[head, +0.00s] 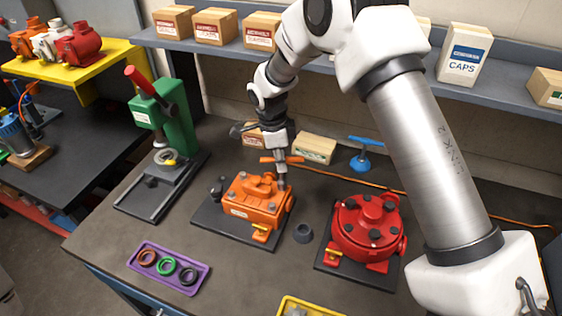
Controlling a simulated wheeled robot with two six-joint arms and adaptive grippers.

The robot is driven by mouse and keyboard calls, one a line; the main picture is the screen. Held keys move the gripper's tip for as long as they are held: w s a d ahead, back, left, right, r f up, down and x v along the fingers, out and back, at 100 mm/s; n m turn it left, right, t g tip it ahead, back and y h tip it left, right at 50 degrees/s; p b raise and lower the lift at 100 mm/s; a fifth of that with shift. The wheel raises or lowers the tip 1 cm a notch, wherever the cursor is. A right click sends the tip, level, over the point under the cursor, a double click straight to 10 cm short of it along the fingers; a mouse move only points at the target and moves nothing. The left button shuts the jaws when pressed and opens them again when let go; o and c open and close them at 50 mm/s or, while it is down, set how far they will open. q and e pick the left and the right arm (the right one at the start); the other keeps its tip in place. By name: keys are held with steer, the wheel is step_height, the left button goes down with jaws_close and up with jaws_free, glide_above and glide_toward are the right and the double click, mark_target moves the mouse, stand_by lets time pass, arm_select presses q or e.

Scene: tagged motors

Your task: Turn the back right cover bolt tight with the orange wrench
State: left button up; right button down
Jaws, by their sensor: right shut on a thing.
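My right gripper (279,150) points down over the orange housing (250,208) and is shut on the orange wrench (270,159). The wrench's crossbar shows just under the fingers, and its dark shaft runs down to the back right corner of the housing's cover. The bolt there is hidden by the wrench's end, so I cannot tell how well it is seated. My left gripper is not in view.
A red motor (369,229) stands on a mat to the right, with a small dark cup (303,232) between. A green press (172,118) stands at the left. A purple tray (168,269) holds rings. A blue-handled tool (362,154) and boxes stand behind.

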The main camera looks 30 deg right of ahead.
steer(key=shift+m, duration=0.4)
steer(key=m, duration=0.4)
steer(key=shift+m+g+p, duration=0.3)
steer(key=shift+m, duration=0.1)
